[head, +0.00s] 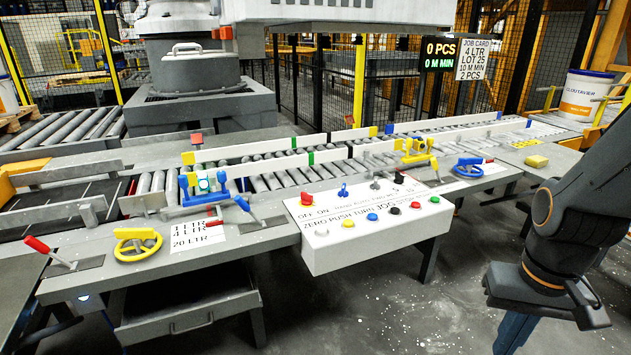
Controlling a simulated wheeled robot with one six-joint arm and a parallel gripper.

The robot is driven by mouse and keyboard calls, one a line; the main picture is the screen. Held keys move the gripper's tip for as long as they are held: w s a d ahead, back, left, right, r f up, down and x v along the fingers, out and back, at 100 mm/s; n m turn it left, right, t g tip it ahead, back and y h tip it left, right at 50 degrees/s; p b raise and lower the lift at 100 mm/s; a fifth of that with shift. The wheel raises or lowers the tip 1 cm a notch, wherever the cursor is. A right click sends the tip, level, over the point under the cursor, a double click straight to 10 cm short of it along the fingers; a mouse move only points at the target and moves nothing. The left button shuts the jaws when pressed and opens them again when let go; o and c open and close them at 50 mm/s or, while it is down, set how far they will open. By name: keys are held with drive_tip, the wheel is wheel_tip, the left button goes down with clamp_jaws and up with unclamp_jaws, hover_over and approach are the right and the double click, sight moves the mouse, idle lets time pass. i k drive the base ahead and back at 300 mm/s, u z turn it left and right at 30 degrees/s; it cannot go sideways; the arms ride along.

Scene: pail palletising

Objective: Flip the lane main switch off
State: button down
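The white control panel (345,255) stands at the front of the conveyor, in the middle of the head view. A red switch knob (306,199) sits at its upper left, just above the printed words OFF ON. I cannot read the word main on it, and which way the knob points is too small to tell. My dark arm hangs at the right, apart from the panel.
A blue handwheel (467,167) lies to the right. Floor before the panel is clear.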

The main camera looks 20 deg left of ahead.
sight(306, 199)
drive_tip(key=u, duration=0.2)
drive_tip(key=i, duration=0.8)
drive_tip(key=u, duration=1.05)
drive_tip(key=i, duration=0.7)
drive_tip(key=u, duration=0.6)
